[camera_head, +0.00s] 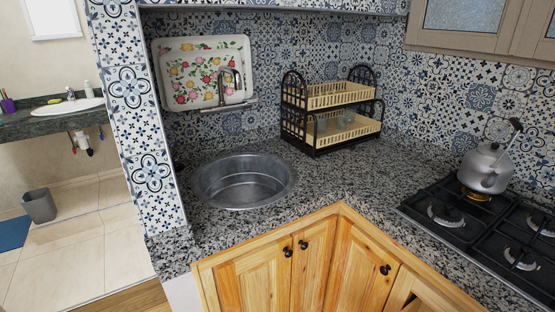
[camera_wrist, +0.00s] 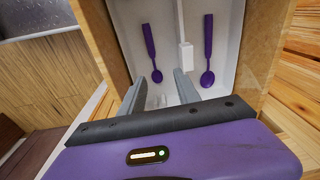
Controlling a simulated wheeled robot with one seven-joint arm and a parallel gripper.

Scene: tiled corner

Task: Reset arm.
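My gripper (camera_wrist: 160,82) shows in the wrist view with its two grey fingers apart and nothing visible between them. The fingers point into or over an open drawer (camera_wrist: 228,20) with a white inside and wooden sides. A purple spoon (camera_wrist: 208,50) lies in the drawer on the right. A second purple spoon (camera_wrist: 151,42) lies on the left, its lower end near the left finger. I cannot tell how far the fingers are above the drawer floor. My arm and gripper do not show in the head view.
The head view shows a granite counter (camera_head: 335,185) with a round sink (camera_head: 243,182), a dish rack (camera_head: 330,108) and a patterned tray (camera_head: 203,72). A kettle (camera_head: 486,168) stands on the gas stove (camera_head: 490,225). Wooden cabinets (camera_head: 315,265) are below the counter.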

